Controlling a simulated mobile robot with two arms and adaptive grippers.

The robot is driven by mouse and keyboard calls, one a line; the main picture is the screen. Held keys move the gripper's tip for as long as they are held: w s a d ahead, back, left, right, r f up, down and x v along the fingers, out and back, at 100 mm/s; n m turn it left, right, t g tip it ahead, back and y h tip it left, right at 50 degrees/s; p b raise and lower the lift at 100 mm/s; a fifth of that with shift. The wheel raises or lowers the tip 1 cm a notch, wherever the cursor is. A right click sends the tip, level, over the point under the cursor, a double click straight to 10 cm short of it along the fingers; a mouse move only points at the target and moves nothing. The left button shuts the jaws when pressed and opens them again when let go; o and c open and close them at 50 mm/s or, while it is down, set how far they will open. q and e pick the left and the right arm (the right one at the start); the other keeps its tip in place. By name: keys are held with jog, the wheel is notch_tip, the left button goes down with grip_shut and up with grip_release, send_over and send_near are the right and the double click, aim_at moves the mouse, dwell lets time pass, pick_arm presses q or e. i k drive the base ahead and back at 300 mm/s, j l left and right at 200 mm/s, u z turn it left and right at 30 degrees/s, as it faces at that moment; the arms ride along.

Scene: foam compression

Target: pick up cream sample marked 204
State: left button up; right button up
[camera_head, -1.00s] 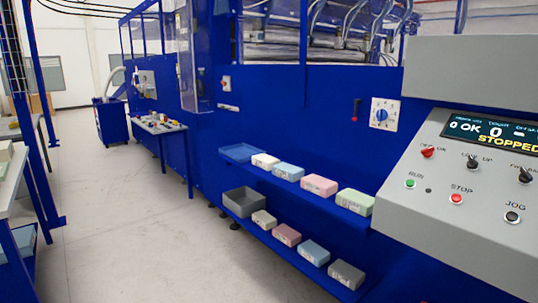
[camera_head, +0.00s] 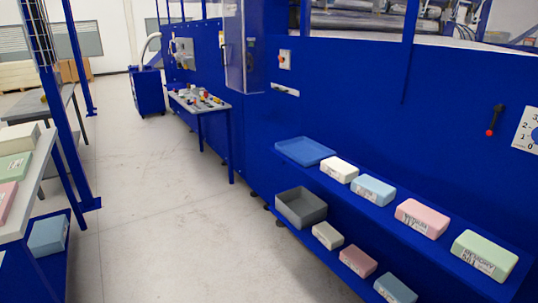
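Foam blocks with printed labels sit on a two-level blue shelf on the machine at the right; the labels are too small to read the number 204. On the upper level are a cream block (camera_head: 340,170), a light blue block (camera_head: 373,190), a pink block (camera_head: 422,218) and a pale green block (camera_head: 484,256). On the lower level are a beige-cream block (camera_head: 328,235), a dusky pink block (camera_head: 358,262) and a blue-grey block (camera_head: 395,289). Neither of my grippers is in view.
A blue tray (camera_head: 305,151) lies at the upper shelf's far end, with a grey bin (camera_head: 301,208) below. A table at left holds cream, green and pink blocks. A small table (camera_head: 199,101) stands farther back. The floor (camera_head: 170,215) between is clear.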

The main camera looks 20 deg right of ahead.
aim_at(341, 170)
jog(key=i+u, duration=0.1)
jog(key=i, duration=2)
jog(key=i+z, duration=0.2)
jog(key=i, duration=0.2)
jog(key=i+j+z, duration=0.2)
jog(key=i, duration=0.2)
jog(key=i+j+z, duration=0.2)
jog(key=i, duration=0.2)
